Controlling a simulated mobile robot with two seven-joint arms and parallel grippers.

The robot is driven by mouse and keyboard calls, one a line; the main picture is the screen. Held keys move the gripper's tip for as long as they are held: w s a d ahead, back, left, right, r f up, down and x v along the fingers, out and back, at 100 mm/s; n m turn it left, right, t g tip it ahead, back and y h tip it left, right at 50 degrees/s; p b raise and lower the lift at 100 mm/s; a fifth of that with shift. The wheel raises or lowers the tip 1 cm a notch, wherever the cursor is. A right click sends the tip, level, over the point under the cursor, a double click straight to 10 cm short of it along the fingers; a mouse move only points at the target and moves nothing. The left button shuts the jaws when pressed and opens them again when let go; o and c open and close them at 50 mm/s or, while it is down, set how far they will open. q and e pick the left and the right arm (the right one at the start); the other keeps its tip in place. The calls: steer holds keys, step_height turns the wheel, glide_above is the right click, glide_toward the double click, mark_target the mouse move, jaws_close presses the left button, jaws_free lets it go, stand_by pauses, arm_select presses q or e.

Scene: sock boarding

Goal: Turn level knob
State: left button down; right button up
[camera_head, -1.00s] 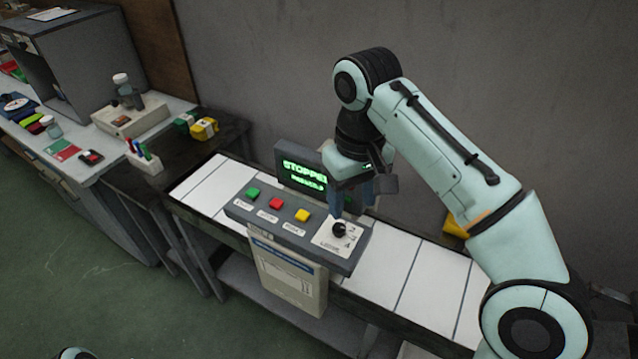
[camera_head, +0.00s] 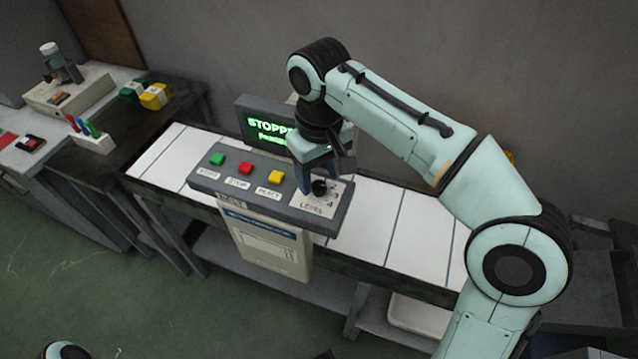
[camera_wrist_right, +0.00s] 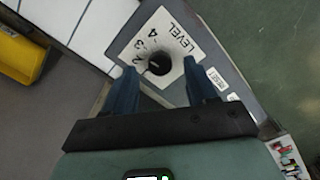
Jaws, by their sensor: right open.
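The black level knob (camera_head: 319,187) sits on a white plate marked LEVEL at the right end of the grey control panel (camera_head: 215,186). In the right wrist view the knob (camera_wrist_right: 158,64) shows with numbers around it, just beyond the fingertips and between their lines. My right gripper (camera_head: 322,178) is open, pointing down over the knob; its blue fingers also show in the wrist view (camera_wrist_right: 163,88). The wrist view shows no finger touching the knob. A part of my left arm shows at the bottom left edge; its gripper is out of view.
Green (camera_head: 217,159), red (camera_head: 245,168) and yellow (camera_head: 276,177) buttons line the panel left of the knob. A screen (camera_head: 262,122) behind reads STOPPED, partly hidden by my gripper. The white conveyor (camera_head: 385,225) runs beneath. A side table with boxes stands left.

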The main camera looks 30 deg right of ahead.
arm_select(q)
steer(key=shift+f, duration=0.25)
arm_select(e)
steer(key=shift+f, duration=0.9)
steer(key=shift+c, duration=0.3)
steer(key=shift+w, duration=0.1)
steer(key=c, duration=1)
